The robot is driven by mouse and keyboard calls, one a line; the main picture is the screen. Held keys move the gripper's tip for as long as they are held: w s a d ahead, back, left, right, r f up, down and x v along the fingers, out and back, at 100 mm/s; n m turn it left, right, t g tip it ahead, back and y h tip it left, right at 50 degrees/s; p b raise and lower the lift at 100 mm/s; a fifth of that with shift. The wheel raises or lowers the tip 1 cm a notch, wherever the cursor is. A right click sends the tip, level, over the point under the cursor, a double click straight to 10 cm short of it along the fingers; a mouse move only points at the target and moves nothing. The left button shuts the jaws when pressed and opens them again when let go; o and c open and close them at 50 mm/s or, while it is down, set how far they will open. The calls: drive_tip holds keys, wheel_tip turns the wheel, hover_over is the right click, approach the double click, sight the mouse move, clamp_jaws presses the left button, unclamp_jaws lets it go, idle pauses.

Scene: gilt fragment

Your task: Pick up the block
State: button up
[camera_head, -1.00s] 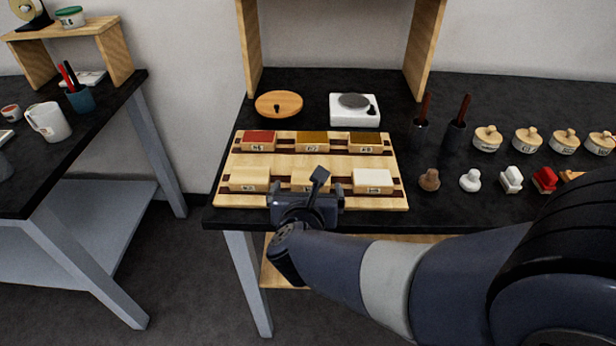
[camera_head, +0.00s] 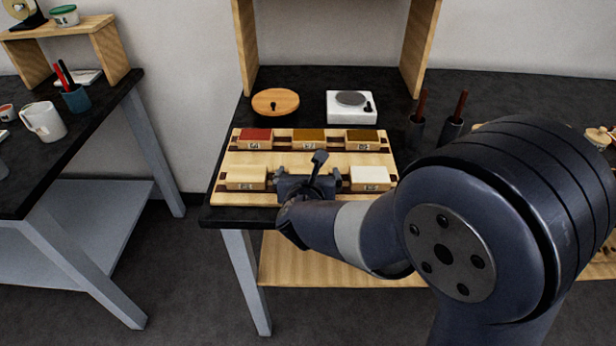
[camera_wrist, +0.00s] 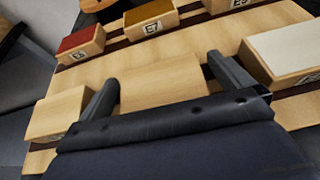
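Six blocks sit in two rows on a light wooden tray (camera_head: 226,193) with dark strips. The front middle block (camera_wrist: 160,82) is plain pale wood; in the wrist view my gripper (camera_wrist: 165,82) has one finger on either side of it. The fingers are apart, with the block between them; firm contact cannot be made out. In the head view my gripper (camera_head: 308,184) hides this block. The front left block (camera_head: 246,177) is pale wood and the front right block (camera_head: 370,177) has a white top. The back blocks have red (camera_head: 255,136), brown (camera_head: 309,137) and dark brown (camera_head: 362,138) tops.
A round wooden disc (camera_head: 275,101) and a white device with a grey plate (camera_head: 351,106) stand behind the tray. Two dark holders with red-brown handles (camera_head: 419,118) are to the right. My arm covers much of the table's right side. Another table (camera_head: 75,150) is at left.

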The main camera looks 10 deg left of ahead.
drive_tip(key=c, duration=1)
drive_tip(key=shift+o, duration=0.2)
wheel_tip(320, 180, up, 10)
drive_tip(key=p, duration=0.3)
drive_tip(key=shift+w+d, duration=0.1)
drive_tip(key=shift+d, duration=0.15)
drive_tip(key=w+d+m+h+p, duration=0.1)
drive_tip(key=d, duration=0.3)
drive_tip(key=w+d+f+m+h+p, duration=0.1)
drive_tip(key=w+d, duration=0.1)
drive_tip(key=d, duration=0.3)
drive_tip(key=w+d+f+m+h+p, duration=0.1)
drive_tip(key=w+d+h+p, duration=0.1)
drive_tip(key=d, duration=0.3)
drive_tip(key=shift+w+d+f, duration=0.1)
drive_tip(key=shift+w, duration=0.1)
drive_tip(key=d+f+m+h+p, duration=0.1)
drive_tip(key=d, duration=0.4)
drive_tip(key=d+f+m+h+p, duration=0.1)
drive_tip(key=d, duration=0.3)
drive_tip(key=d+f+p, duration=0.1)
drive_tip(key=d, duration=0.4)
drive_tip(key=shift+d+m+h, duration=0.35)
drive_tip(key=shift+m+h, duration=0.05)
drive_tip(key=shift+a, duration=0.1)
